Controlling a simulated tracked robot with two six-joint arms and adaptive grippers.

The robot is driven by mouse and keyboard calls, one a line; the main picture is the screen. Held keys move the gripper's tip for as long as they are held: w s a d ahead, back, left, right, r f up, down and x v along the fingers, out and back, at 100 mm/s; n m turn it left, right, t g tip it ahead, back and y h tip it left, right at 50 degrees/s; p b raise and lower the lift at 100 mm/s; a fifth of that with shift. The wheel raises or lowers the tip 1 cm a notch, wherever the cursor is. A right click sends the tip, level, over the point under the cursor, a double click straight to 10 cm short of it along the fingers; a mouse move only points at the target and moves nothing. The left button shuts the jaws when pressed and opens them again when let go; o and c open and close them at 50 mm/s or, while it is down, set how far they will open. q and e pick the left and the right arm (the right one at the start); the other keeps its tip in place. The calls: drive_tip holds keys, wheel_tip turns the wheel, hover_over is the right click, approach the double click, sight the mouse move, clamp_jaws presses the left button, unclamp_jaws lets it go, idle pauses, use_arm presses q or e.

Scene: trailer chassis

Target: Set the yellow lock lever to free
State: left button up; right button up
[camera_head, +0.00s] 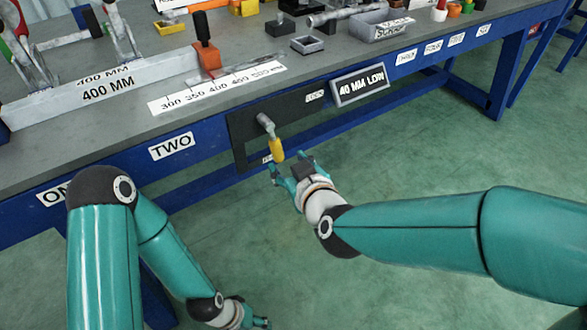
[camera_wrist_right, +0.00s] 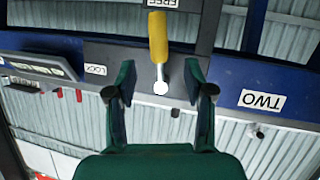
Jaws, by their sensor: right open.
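The lock lever has a yellow handle (camera_head: 277,150) on a silver shaft and hangs down from a dark plate (camera_head: 242,128) on the bench front. The handle points down to the label FREE (camera_head: 267,158). The label LOCK (camera_head: 315,96) is at the plate's upper right. My right gripper (camera_head: 288,163) is open and empty just by the handle's lower end. In the upside-down right wrist view the yellow handle (camera_wrist_right: 158,37) lies ahead, between the finger lines, with gaps on both sides. My left gripper (camera_head: 262,322) is low at the bottom edge, its jaws too small to judge.
The blue bench frame (camera_head: 105,172) runs behind the plate. A 40 MM LOW sign (camera_head: 360,85) stands right of the lever. A 400 MM bar (camera_head: 130,85) and small parts lie on the grey top. The green floor (camera_head: 430,150) in front is open.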

drive_tip(key=v, duration=0.2)
drive_tip(key=shift+s+d, duration=0.1)
drive_tip(key=shift+s, duration=0.15)
